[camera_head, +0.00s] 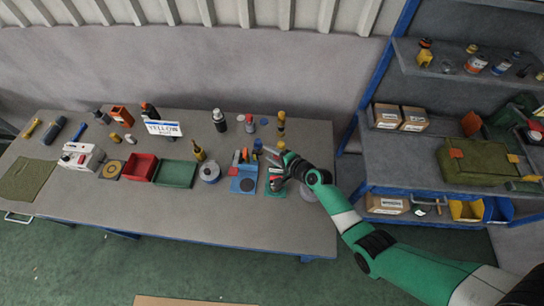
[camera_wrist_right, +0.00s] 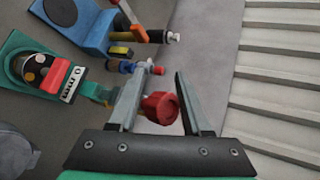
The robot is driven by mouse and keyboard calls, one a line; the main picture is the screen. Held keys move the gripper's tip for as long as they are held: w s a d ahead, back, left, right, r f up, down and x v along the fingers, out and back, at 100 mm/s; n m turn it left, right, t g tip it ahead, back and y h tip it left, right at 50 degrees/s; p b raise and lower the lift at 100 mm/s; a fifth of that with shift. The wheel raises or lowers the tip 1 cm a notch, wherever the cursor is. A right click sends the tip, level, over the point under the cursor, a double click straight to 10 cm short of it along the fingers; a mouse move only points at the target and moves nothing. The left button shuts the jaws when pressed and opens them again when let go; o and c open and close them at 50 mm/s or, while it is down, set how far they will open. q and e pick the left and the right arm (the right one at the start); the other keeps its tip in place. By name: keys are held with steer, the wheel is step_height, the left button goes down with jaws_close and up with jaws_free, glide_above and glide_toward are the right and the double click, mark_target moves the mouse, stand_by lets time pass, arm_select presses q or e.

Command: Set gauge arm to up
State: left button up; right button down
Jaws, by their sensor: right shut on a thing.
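A green gauge unit (camera_head: 276,187) with a round dial stands on the bench beneath my right arm. It also shows at the left of the right wrist view (camera_wrist_right: 38,68), with a thin greenish arm part (camera_wrist_right: 97,92) reaching toward my fingers. My right gripper (camera_head: 271,156) is over the bench beside the unit. In the right wrist view its two fingers (camera_wrist_right: 158,75) stand on either side of a red knob (camera_wrist_right: 160,107), which I take as held. Where the knob joins the gauge arm is hidden by a finger. My left gripper is not in view.
A blue tool holder (camera_head: 243,183) with upright tools stands just left of the gauge unit. A red bin (camera_head: 139,167), a green bin (camera_head: 175,173) and a round tin (camera_head: 209,172) stand further left. Small bottles stand behind. The bench front right (camera_head: 310,235) is clear.

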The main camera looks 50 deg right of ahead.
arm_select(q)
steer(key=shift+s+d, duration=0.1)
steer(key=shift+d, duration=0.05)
arm_select(e)
steer(key=shift+w+d+f, duration=0.1)
steer(key=shift+d+f, duration=0.1)
steer(key=shift+d, duration=0.35)
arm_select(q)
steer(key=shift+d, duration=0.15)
arm_select(e)
steer(key=shift+w+d+r+m+g+y, duration=0.15)
steer(key=shift+w+d+m+g+y, duration=0.3)
steer(key=shift+d+g, duration=0.25)
steer(key=shift+w+d+m+g+y, duration=0.25)
steer(key=shift+w+d+g, duration=0.05)
steer(key=shift+d, duration=0.1)
stand_by(0.4)
steer(key=c, duration=0.8)
jaws_free()
steer(key=shift+o, duration=1.3)
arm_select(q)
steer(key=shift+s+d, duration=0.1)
arm_select(e)
steer(key=shift+d+r, duration=0.1)
steer(key=shift+r, duration=0.05)
steer(key=shift+r, duration=0.1)
